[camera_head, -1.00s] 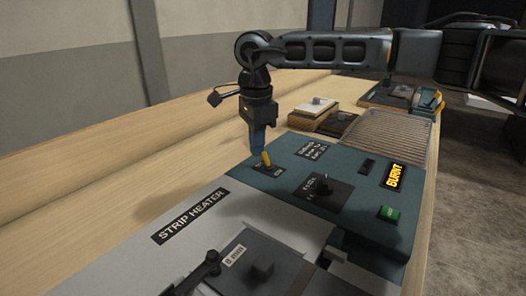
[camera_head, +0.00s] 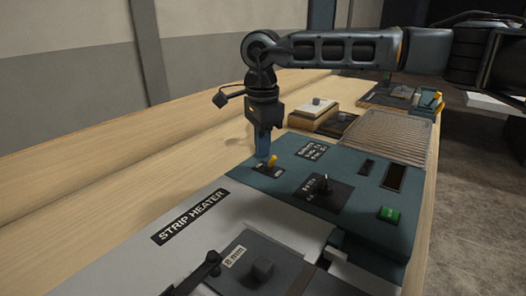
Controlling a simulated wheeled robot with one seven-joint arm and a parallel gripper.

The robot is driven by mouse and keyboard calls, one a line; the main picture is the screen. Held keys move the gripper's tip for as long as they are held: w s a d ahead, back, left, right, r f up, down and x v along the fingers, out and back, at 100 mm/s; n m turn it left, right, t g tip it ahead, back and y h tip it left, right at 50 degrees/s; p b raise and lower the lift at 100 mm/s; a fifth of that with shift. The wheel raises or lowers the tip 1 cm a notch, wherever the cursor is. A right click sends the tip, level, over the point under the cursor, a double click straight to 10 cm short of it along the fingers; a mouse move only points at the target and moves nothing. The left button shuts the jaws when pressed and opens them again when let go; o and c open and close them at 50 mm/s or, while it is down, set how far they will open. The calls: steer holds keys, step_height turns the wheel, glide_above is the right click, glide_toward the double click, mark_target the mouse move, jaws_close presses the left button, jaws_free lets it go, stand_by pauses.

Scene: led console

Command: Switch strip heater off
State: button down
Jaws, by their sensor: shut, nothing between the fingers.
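The strip heater's teal control panel (camera_head: 300,205) lies on the bench, with a grey top labelled STRIP HEATER (camera_head: 190,216) in front of it. A yellow toggle switch (camera_head: 272,161) stands on a dark plate at the panel's left. My gripper (camera_head: 263,155) points down, shut and empty, just behind and left of the toggle; I cannot tell whether it touches it. The toggle leans to the upper right. The display (camera_head: 395,177) is dark. A black knob (camera_head: 322,186) and a green button (camera_head: 389,214) sit on the panel.
A ribbed grill (camera_head: 385,135) lies behind the panel. A wooden block with a grey top (camera_head: 313,113) and other devices (camera_head: 400,95) stand farther along the bench. A grey block marked 8 mm (camera_head: 262,268) is at the front. Bare wood (camera_head: 120,200) lies to the left.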

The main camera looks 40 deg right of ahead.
step_height(320, 180, up, 7)
steer(key=p, duration=0.3)
steer(key=shift+w, duration=0.4)
steer(key=shift+f, duration=0.1)
stand_by(0.4)
